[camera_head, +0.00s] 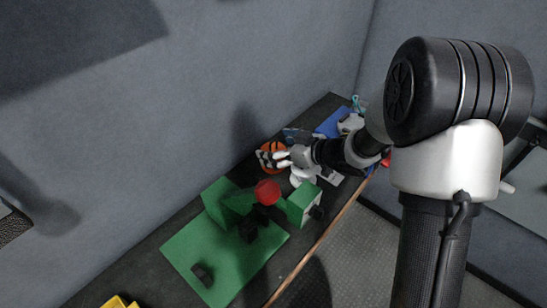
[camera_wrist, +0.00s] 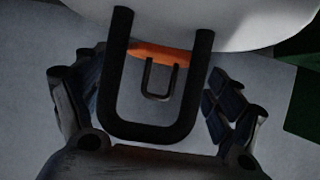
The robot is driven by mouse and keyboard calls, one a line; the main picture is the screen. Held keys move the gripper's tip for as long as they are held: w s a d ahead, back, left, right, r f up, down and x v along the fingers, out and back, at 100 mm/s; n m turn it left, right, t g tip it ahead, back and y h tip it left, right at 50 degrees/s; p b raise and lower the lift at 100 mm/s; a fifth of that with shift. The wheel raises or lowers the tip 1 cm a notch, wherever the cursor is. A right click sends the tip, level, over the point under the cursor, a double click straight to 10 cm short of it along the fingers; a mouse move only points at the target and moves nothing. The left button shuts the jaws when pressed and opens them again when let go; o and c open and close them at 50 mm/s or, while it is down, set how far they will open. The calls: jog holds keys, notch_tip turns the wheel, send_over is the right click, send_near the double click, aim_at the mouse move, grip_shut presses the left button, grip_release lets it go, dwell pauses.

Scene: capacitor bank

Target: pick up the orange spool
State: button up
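The orange spool (camera_head: 276,147) is on the dark bench near the wall in the head view, partly hidden by my gripper (camera_head: 268,157), which is right at it. In the wrist view, a thin orange strip (camera_wrist: 165,52) shows beyond a dark U-shaped piece, probably the spool, mostly hidden. My gripper (camera_wrist: 158,95) has its two dark fingers spread wide left and right of that strip. A gap shows on both sides, so it looks open and empty. I cannot tell how far the spool is from the fingertips.
A large white rounded thing (camera_wrist: 230,22) fills the top of the wrist view. A green mat (camera_head: 185,255) with green blocks, a red ball (camera_head: 268,191) and dark pieces lies nearer on the bench. A blue item (camera_head: 333,124) is at the far end. The wall is close behind.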

jog(key=c, duration=1.3)
jog(key=shift+r, duration=0.15)
